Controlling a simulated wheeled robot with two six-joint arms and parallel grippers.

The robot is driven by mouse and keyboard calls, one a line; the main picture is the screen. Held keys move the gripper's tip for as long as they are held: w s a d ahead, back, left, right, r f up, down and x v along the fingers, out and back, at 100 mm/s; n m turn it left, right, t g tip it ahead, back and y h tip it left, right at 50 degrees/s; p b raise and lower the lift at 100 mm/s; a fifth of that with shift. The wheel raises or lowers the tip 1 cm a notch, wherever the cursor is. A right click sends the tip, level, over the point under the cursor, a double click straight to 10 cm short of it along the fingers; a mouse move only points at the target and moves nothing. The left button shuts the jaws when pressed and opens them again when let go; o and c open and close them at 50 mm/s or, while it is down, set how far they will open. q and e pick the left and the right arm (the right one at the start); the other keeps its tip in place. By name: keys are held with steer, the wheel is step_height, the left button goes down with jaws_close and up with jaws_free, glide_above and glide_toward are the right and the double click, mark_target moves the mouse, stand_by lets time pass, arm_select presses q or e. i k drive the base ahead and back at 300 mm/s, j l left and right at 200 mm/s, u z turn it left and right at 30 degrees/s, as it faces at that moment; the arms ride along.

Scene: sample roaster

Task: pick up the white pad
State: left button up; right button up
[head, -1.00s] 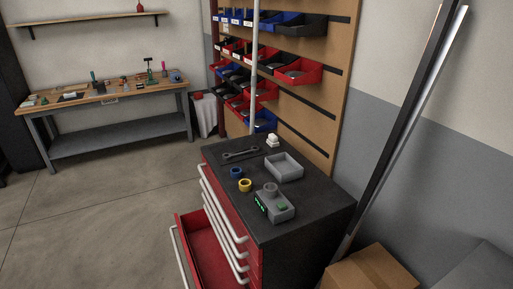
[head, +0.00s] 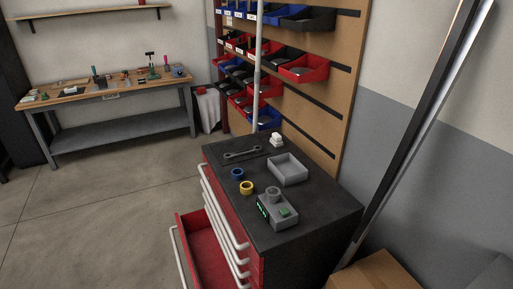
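A small white stack (head: 276,140) stands on the black top of the red tool cabinet, at its far end. It looks like one or more white pads, but it is too small to tell how many. Small pale items (head: 47,96) also lie at the left end of the wooden workbench, too small to make out. Neither of my grippers is in view.
The cabinet top (head: 318,220) also holds a wrench (head: 243,153), a grey tray (head: 287,169), blue (head: 237,174) and yellow (head: 246,187) rings and a grey device (head: 277,211). An open red drawer (head: 203,251) juts out. A cardboard box (head: 375,272) stands right. Left floor is clear.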

mark_target(276, 139)
steer(key=j+u, duration=0.55)
steer(key=u, duration=0.25)
steer(key=i+j+u, duration=0.25)
steer(key=i+j, duration=0.55)
steer(key=i+j+u, duration=0.2)
steer(key=i+j, duration=0.5)
steer(key=i, duration=0.15)
steer(key=i+z, duration=0.1)
steer(key=i, duration=0.75)
steer(key=i+z, duration=0.15)
steer(key=i, duration=0.7)
steer(key=i+z, duration=0.35)
steer(key=i, duration=0.2)
steer(key=i+j+z, duration=0.15)
steer(key=i+z, duration=0.2)
steer(key=i, duration=0.25)
steer(key=i+j+z, duration=0.3)
steer(key=i, duration=0.25)
steer(key=i+l+z, duration=0.2)
steer(key=z, duration=0.3)
steer(key=i+z, duration=0.7)
steer(key=z, duration=0.25)
steer(key=i+j+z, duration=0.15)
steer(key=i+z, duration=0.15)
steer(key=z, duration=0.2)
